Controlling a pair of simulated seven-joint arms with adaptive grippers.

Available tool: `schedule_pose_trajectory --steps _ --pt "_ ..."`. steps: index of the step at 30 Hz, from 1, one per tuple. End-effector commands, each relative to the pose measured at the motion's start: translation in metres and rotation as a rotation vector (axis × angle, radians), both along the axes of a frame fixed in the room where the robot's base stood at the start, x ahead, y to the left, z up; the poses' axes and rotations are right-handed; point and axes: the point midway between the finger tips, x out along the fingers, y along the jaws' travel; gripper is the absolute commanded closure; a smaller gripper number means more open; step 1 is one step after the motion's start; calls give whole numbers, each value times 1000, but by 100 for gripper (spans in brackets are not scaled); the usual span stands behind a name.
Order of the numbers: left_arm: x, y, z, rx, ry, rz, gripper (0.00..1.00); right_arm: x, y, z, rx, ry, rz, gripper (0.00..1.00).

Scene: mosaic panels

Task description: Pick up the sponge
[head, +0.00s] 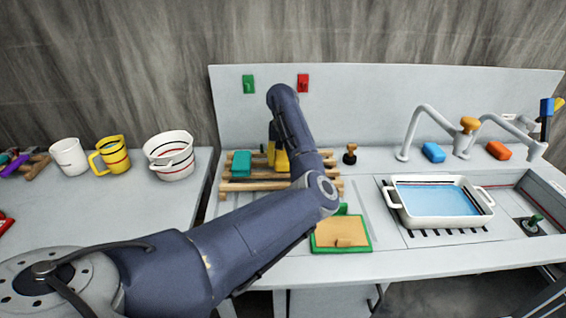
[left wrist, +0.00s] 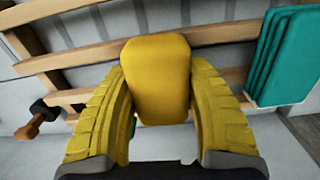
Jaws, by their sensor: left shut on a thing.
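A yellow rounded block, which looks like the sponge (left wrist: 156,78), sits between the yellow ridged fingers of my left gripper (left wrist: 160,110) in the left wrist view. The fingers touch its two sides and are shut on it. In the head view my left gripper (head: 279,158) is over the wooden slatted rack (head: 240,186), partly behind my own arm. I cannot tell whether the sponge touches the slats. A blue block (head: 433,152) and an orange block (head: 498,150) lie at the back by the taps. My right gripper is not in view.
Teal stacked pieces (head: 242,163) stand on the rack, close beside the sponge in the left wrist view (left wrist: 284,58). A green-edged board (head: 341,247) lies in front. A white tub of blue water (head: 394,206) stands right. Mugs and a white pot (head: 171,172) stand left.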

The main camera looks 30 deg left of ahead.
Motion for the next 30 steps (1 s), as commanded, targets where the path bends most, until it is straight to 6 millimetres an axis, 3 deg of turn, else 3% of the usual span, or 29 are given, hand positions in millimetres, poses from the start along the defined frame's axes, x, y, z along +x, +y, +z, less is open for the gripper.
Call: schedule_pose_trajectory --steps 7,21,30 --pt "1 -1 39 0 -5 0 66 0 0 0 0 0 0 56" --pt "1 -1 144 -1 -4 -1 66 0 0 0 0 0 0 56" --pt "0 0 181 -1 -3 0 66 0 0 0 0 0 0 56"
